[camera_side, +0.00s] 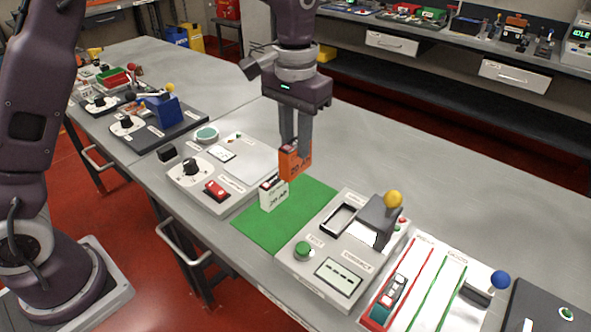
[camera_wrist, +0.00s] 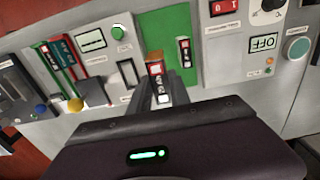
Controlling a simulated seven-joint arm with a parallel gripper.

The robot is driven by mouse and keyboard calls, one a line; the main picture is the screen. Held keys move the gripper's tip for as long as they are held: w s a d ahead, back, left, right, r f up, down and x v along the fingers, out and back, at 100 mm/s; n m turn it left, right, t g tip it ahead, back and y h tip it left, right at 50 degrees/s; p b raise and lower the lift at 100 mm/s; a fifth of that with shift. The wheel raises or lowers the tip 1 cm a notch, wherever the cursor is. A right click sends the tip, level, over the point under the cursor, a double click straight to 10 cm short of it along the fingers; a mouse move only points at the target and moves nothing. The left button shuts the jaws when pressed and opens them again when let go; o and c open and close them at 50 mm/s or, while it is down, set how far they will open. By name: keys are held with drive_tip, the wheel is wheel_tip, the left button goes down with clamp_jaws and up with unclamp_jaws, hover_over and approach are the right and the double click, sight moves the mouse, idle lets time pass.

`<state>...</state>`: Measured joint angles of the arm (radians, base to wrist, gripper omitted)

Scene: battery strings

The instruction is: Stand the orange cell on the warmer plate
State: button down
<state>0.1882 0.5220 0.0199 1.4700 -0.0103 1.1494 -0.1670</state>
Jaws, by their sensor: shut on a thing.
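The orange cell (camera_side: 295,163) is a boxy block with dark lettering, held upright between the fingers of my gripper (camera_side: 294,147). It appears to hang a little above the work, near the far corner of the green mat. In the wrist view the orange cell (camera_wrist: 155,69) shows its top at the fingers. The warmer plate seems to be the pale square plate (camera_side: 252,158) on the grey unit left of the mat, with a black knob and red switch. In the wrist view this plate (camera_wrist: 228,68) lies right of the fingers and is empty.
A white cell (camera_side: 272,197) stands on the green mat (camera_side: 290,215), near the warmer unit. Right of the mat is a grey unit (camera_side: 318,262) with a slot, a green button and a yellow-knobbed lever (camera_side: 393,200).

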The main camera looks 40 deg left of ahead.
wheel_tip(320, 180, up, 4)
drive_tip(key=shift+f, duration=0.15)
drive_tip(key=w+a, duration=0.3)
drive_tip(key=a, duration=0.6)
drive_tip(key=w+a, duration=0.2)
drive_tip(key=a, duration=0.6)
drive_tip(key=f, duration=0.5)
drive_tip(key=shift+a+f, duration=0.1)
drive_tip(key=shift+a, duration=0.2)
drive_tip(key=shift+f, duration=0.1)
drive_tip(key=shift+f, duration=4.2)
drive_tip(key=shift+f, duration=0.2)
drive_tip(key=c, duration=1.1)
unclamp_jaws()
